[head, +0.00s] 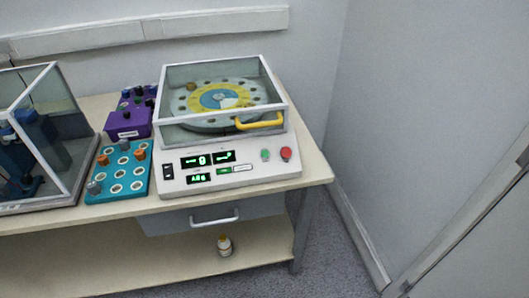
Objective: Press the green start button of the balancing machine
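The balancing machine (228,181) stands at the right end of the bench, a white box with a sloping front panel. Its green start button (265,155) is on the right of the panel, just left of a red button (286,153). Green displays (196,161) are lit on the panel's left half. A clear framed cover with a yellow handle (260,123) sits over a round disc (222,98) with a yellow and blue centre; the cover looks closed. Neither of my grippers is in view.
A teal tray (119,190) with weights, a purple box (127,122) and a clear enclosure (62,130) stand left of the machine. A drawer (170,224) with a grey handle is below. A small bottle (224,245) stands on the lower shelf. Floor right of the bench is clear.

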